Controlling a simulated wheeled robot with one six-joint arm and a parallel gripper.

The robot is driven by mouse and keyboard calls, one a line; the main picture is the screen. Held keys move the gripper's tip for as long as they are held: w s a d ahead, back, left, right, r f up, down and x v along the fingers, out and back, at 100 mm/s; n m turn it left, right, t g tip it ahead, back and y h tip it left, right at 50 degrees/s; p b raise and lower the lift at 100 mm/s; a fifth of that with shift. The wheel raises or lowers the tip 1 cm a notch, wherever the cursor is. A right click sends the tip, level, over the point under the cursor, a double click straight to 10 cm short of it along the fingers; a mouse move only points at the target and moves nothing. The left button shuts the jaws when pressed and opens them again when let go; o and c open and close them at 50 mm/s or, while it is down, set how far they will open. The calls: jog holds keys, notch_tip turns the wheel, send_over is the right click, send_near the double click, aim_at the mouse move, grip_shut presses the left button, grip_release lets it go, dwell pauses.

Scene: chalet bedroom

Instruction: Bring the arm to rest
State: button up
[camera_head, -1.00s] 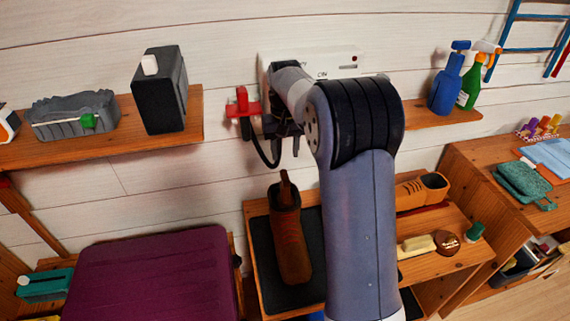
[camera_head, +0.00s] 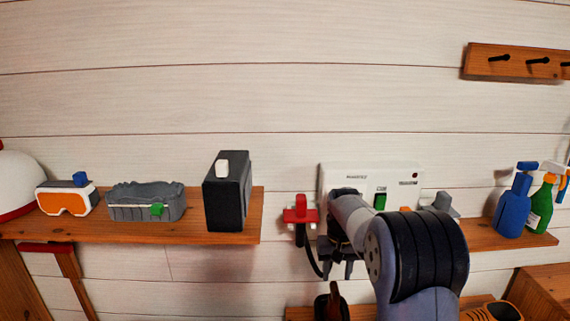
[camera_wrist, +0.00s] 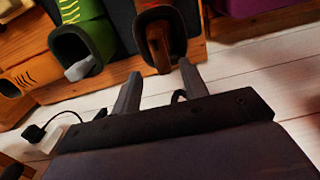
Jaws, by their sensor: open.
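My gripper (camera_head: 335,272) hangs in front of the plank wall, below a white wall box (camera_head: 350,180) in the head view, with its fingers pointing down. In the wrist view my gripper (camera_wrist: 160,75) shows two fingers spread apart with nothing between them. A brown boot (camera_wrist: 178,28) with a wooden piece in it lies beyond the fingertips. My arm is bent, and its dark joint hides part of the shelf and wall box.
A red fixture (camera_head: 300,215) with a cable is just left of my gripper. A shelf (camera_head: 130,228) at left bears goggles (camera_head: 66,198), a grey tray (camera_head: 170,210) and a black box (camera_head: 228,195). Spray bottles (camera_head: 513,205) stand at right. A green boot (camera_wrist: 95,40) shows in the wrist view.

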aim_at(335, 288)
notch_tip(335, 288, down, 5)
jog(key=shift+f, duration=0.15)
dwell(0.4)
notch_tip(335, 288, up, 11)
notch_tip(335, 288, down, 11)
jog(key=shift+f, duration=0.1)
jog(key=n, duration=0.5)
jog(key=shift+n+b, duration=0.8)
jog(key=shift+n, duration=1.4)
jog(key=shift+r, duration=0.2)
